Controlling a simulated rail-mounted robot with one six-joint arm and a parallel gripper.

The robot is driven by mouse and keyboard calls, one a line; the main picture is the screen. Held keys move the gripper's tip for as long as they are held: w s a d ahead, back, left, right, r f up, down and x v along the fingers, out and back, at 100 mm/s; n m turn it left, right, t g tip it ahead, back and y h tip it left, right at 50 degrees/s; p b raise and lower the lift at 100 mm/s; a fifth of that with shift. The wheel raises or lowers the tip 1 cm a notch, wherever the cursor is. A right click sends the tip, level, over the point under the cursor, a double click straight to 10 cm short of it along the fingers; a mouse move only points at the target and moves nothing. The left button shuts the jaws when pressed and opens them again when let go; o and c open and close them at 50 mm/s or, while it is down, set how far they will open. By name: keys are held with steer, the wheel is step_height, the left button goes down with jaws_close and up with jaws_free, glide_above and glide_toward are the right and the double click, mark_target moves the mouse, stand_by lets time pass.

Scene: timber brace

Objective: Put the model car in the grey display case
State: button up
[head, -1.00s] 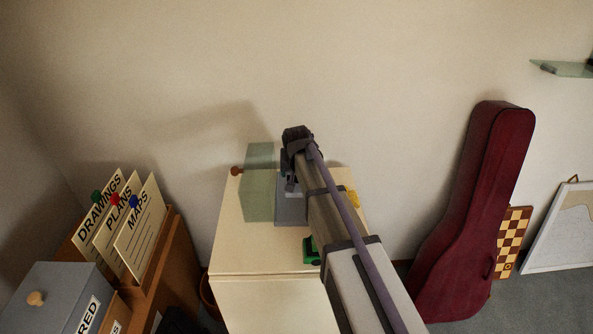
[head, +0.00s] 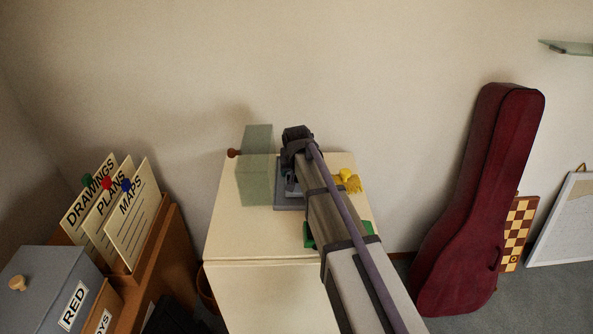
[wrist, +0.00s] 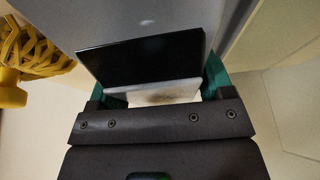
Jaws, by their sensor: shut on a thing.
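My gripper (wrist: 160,90) is shut on a block-like thing (wrist: 140,58) with a black face and a pale lower edge, held between teal finger pads. Its shape is too cut off to say surely that it is the model car. Behind it is a smooth grey surface (wrist: 130,20). In the head view, my gripper (head: 291,188) is over the grey base of the display case (head: 287,207), and my arm hides most of both. I cannot tell whether the held thing touches the base. A clear greenish panel or cover (head: 257,165) with a brown knob (head: 234,153) stands left of the base.
The case stands on a cream cabinet (head: 235,235). A yellow thing (head: 348,181) lies to its right, also in the wrist view (wrist: 30,55). A green object (head: 308,236) sits nearer me, partly behind my arm. A dark red instrument case (head: 480,200) leans on the wall.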

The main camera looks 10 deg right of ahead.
steer(key=shift+f+b, duration=0.25)
steer(key=shift+b, duration=0.05)
steer(key=o, duration=1.1)
steer(key=p+v, duration=1)
steer(key=v, duration=0.1)
steer(key=shift+w+a+r, duration=0.1)
